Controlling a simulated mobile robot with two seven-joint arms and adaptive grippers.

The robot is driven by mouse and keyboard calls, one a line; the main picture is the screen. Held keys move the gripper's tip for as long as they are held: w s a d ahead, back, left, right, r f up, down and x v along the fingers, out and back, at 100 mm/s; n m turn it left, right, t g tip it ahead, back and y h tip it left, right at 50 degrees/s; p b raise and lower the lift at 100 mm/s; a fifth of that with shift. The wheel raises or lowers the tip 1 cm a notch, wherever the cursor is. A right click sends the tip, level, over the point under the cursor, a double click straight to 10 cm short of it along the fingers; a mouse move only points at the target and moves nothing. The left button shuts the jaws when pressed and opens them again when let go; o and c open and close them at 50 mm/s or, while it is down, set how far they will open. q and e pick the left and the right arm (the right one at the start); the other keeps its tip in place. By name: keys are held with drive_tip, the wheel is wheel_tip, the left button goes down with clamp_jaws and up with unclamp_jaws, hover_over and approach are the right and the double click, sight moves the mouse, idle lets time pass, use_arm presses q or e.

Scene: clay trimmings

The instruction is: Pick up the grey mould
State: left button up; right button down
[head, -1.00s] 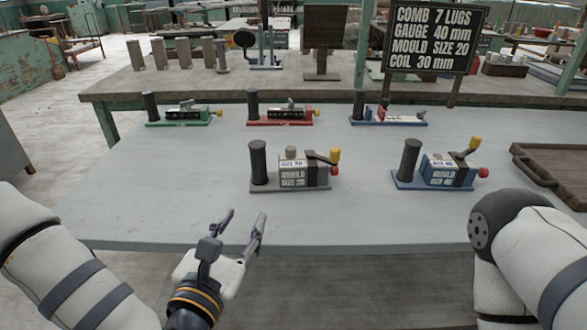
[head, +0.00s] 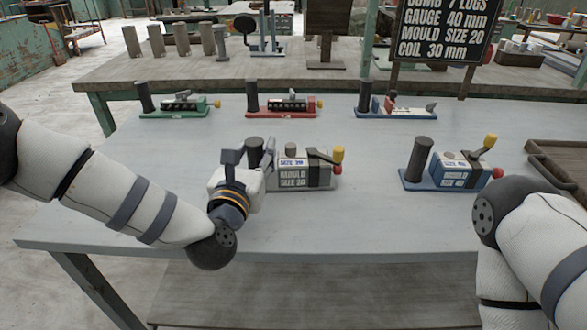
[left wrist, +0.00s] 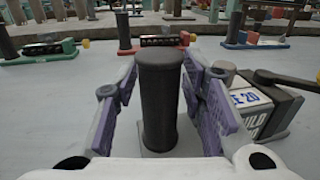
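The grey mould (head: 303,173), marked "MOULD SIZE 20", stands on the near table, with a dark upright post at its left end. That post (left wrist: 159,100) stands between the two fingers of my left gripper (left wrist: 155,95) in the left wrist view. The fingers are apart, with gaps visible beside the post. In the head view my left gripper (head: 250,157) is at the mould's left end and partly hides the post. The blue mould (head: 455,170), marked "SIZE 40", stands to the right. My right gripper is outside the view; only my right arm shows.
Green (head: 180,106), red (head: 285,106) and blue (head: 393,108) comb devices stand in a row behind. A sign (head: 445,28) reads mould size 20. A wooden tray (head: 562,168) lies at the right edge. The table front is clear.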

use_arm(q)
drive_tip(key=shift+w, duration=0.15)
clamp_jaws()
